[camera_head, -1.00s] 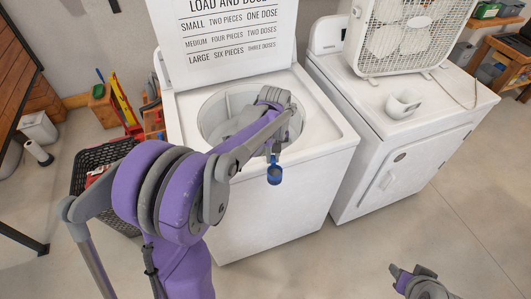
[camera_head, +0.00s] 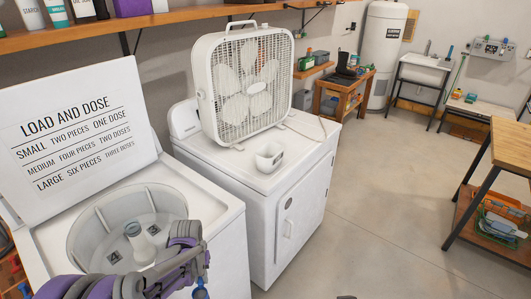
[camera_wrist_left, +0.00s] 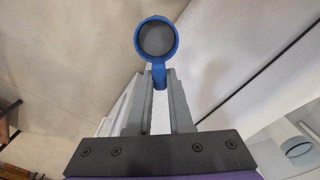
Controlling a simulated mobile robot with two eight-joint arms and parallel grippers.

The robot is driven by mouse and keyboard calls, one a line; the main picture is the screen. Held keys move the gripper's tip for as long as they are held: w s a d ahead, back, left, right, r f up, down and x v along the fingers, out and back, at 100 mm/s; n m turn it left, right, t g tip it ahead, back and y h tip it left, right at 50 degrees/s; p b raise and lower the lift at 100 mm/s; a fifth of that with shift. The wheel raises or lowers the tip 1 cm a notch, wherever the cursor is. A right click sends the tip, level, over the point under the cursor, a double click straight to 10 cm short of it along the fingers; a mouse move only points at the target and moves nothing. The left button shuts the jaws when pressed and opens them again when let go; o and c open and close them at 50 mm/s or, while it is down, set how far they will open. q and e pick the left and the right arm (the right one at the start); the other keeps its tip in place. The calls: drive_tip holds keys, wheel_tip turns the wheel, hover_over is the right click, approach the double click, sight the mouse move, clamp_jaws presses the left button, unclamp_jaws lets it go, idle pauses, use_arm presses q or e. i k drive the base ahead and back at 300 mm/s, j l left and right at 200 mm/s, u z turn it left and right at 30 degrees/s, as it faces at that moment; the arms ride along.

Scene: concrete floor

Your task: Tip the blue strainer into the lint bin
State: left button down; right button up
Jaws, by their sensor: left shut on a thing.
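The blue strainer (camera_wrist_left: 157,38) has a round blue rim, a grey inside and a short handle. My left gripper (camera_wrist_left: 159,82) is shut on its handle, and the strainer's round end sticks out past the fingertips. In the head view the strainer (camera_head: 201,293) shows only as a bit of blue at the bottom edge, in front of the washer. A small white open container (camera_head: 270,157) with a dark label stands on the dryer, and it may be the lint bin. The strainer is apart from it, lower and to the left. A dark sliver at the bottom edge may be my right gripper.
The open washer (camera_head: 215,222) with its raised lid (camera_head: 75,135) stands left of the white dryer (camera_head: 308,185). A box fan (camera_head: 245,90) stands on the dryer behind the container. A wooden table (camera_head: 510,140) is at the right. The floor between is clear.

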sight(269, 157)
drive_tip(key=i+l+u, duration=0.15)
drive_tip(key=l, duration=0.3)
drive_tip(key=i+l+u, duration=0.15)
drive_tip(key=i+l, duration=0.15)
drive_tip(key=l, duration=0.2)
drive_tip(key=i+l+u, duration=0.15)
drive_tip(key=l, duration=0.35)
drive_tip(key=i+l+u, duration=0.15)
drive_tip(key=l, duration=0.35)
drive_tip(key=i+l+u, duration=0.15)
drive_tip(key=l, duration=0.4)
drive_tip(key=i+l+u, duration=0.1)
drive_tip(key=l, duration=0.45)
drive_tip(key=l+u, duration=0.15)
drive_tip(key=l, duration=0.4)
drive_tip(key=i, duration=0.05)
